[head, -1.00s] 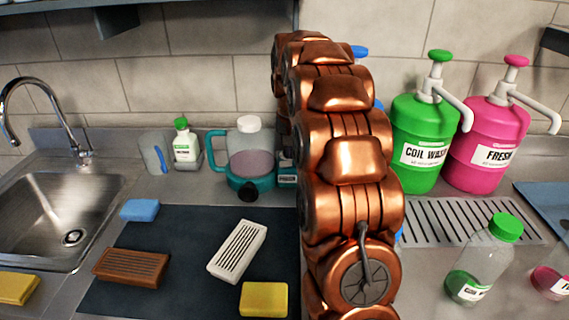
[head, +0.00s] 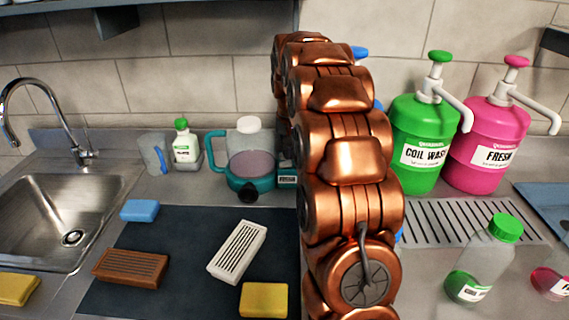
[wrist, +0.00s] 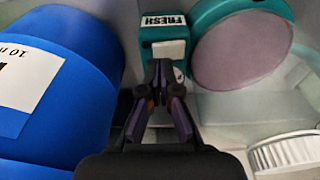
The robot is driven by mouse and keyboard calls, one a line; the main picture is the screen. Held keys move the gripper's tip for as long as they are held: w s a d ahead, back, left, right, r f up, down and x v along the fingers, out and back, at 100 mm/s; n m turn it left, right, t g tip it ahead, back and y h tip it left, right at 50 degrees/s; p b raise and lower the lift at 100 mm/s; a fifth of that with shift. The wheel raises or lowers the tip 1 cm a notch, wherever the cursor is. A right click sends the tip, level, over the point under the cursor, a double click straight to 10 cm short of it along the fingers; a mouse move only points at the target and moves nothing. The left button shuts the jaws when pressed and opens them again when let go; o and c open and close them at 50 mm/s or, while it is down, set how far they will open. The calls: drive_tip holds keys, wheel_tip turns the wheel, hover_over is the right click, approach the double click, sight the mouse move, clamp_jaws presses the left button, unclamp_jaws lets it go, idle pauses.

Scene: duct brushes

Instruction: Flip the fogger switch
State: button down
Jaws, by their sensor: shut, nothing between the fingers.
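The fogger (head: 252,180) stands at the back of the counter in the head view, with a teal base and handle, a clear tank of pinkish liquid, a white cap and a black nozzle. A small teal box (head: 287,181) sits at its right side, partly hidden by my arm. In the wrist view the box (wrist: 164,36) carries a FRESH label and a pale patch below it, which may be the switch. My gripper (wrist: 162,66) is shut and empty, its tips over or against the box's near end; contact is unclear. My gripper is hidden in the head view.
A big blue container (wrist: 58,75) is close on the left in the wrist view. The fogger's white ribbed cap (wrist: 287,152) is at lower right. Green (head: 422,130) and pink (head: 487,140) pump jugs stand right of my arm. A white bottle (head: 184,145) stands left of the fogger.

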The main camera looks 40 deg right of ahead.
sight(289, 163)
drive_tip(key=shift+f+b, duration=0.5)
drive_tip(key=shift+f, duration=0.7)
idle(0.9)
drive_tip(key=shift+r, duration=0.1)
drive_tip(key=shift+r+p, duration=1.05)
drive_tip(key=shift+r, duration=2.45)
